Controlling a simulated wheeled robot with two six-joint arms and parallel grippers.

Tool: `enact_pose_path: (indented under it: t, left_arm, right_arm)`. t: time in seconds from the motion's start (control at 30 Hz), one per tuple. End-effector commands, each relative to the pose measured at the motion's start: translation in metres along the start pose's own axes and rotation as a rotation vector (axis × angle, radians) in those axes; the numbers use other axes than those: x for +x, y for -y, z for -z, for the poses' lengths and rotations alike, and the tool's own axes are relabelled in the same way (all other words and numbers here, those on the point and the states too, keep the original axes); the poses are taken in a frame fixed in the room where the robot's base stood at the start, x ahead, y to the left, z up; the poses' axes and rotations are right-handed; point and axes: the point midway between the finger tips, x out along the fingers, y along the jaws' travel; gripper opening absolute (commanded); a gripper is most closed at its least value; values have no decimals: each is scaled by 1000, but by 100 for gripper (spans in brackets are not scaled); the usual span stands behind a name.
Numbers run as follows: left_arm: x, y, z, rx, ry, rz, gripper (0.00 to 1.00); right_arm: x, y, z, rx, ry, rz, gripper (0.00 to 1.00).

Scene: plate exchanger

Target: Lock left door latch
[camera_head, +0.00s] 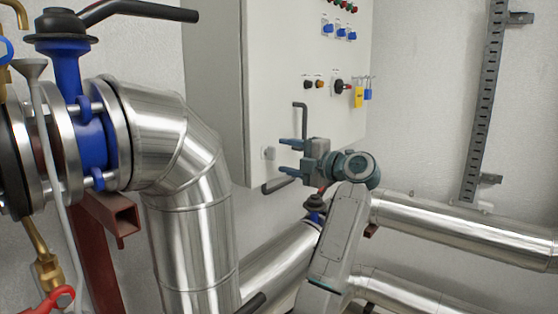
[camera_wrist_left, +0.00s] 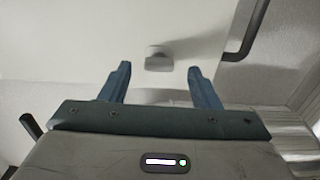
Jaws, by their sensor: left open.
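A small pale latch (camera_head: 268,153) sits low on the front of the white cabinet (camera_head: 285,60), near its lower left edge. My left gripper (camera_head: 283,157) is open in front of the cabinet, its blue-grey fingers pointing left towards the latch. In the left wrist view, the latch (camera_wrist_left: 157,59) lies ahead of and between the two spread fingertips of my gripper (camera_wrist_left: 159,71). A gap seems to remain, and I cannot tell its depth. Nothing is between the fingers. My right gripper is not in view.
A dark bar handle (camera_head: 304,117) stands above the gripper. A yellow tag (camera_head: 358,97) and blue padlock (camera_head: 367,95) hang at the cabinet's right. A large steel pipe (camera_head: 190,190) stands left; more pipes (camera_head: 470,235) run lower right.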

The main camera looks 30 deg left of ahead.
Motion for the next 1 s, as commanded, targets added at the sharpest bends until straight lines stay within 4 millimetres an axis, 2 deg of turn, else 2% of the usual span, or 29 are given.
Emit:
enact_pose_path:
  t: [0.03,0.2,0.4,1.0]
  left_arm:
    - [-13,5,-1,-1,4,2,56]
    - [-46,4,-1,0,3,2,56]
    - [-68,1,-1,0,1,0,56]
    - [-72,0,-1,1,0,0,56]
  right_arm:
    - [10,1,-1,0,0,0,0]
    - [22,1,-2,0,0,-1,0]
    - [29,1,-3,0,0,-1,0]
    - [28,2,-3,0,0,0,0]
